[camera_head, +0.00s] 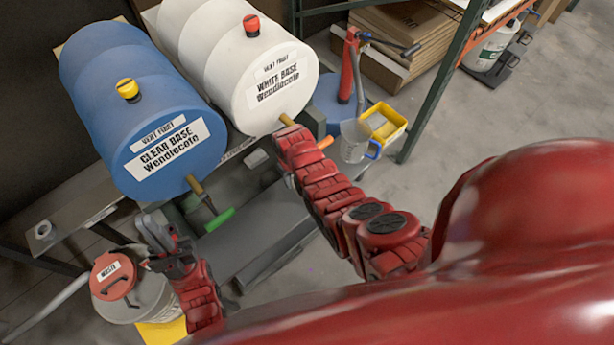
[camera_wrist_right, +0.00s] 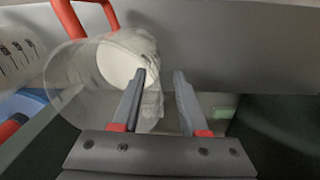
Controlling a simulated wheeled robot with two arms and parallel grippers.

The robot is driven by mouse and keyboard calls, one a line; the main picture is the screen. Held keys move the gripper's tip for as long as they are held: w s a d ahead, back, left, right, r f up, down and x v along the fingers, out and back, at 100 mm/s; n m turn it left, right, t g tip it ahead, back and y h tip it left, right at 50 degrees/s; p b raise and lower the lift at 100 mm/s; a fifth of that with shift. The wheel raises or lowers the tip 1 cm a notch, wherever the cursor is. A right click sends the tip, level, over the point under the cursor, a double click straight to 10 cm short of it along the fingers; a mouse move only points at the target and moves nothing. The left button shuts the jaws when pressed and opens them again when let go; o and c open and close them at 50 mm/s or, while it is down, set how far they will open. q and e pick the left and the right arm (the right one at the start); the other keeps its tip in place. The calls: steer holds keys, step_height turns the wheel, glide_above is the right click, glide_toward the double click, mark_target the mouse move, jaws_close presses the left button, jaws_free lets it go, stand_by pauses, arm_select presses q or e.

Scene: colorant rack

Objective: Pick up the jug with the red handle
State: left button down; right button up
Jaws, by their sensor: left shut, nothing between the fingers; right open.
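A clear jug (camera_wrist_right: 75,85) with a red handle (camera_wrist_right: 88,14) is at the left of the right wrist view, with its handle at the top. I cannot make it out in the head view. My right gripper (camera_wrist_right: 160,77) is open; its left finger overlaps the jug's right side in the picture, and I cannot tell whether they touch. In the head view my right arm reaches under the white drum, and the gripper itself is hidden.
A blue drum (camera_head: 105,95) and a white drum (camera_head: 225,50) lie on the rack. A jug with a blue handle (camera_head: 354,142) stands near a yellow container (camera_head: 397,124). A waste bucket (camera_head: 115,270) with a red lid is below my left gripper.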

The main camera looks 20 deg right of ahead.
steer(key=shift+f, duration=0.2)
jaws_close()
stand_by(1.4)
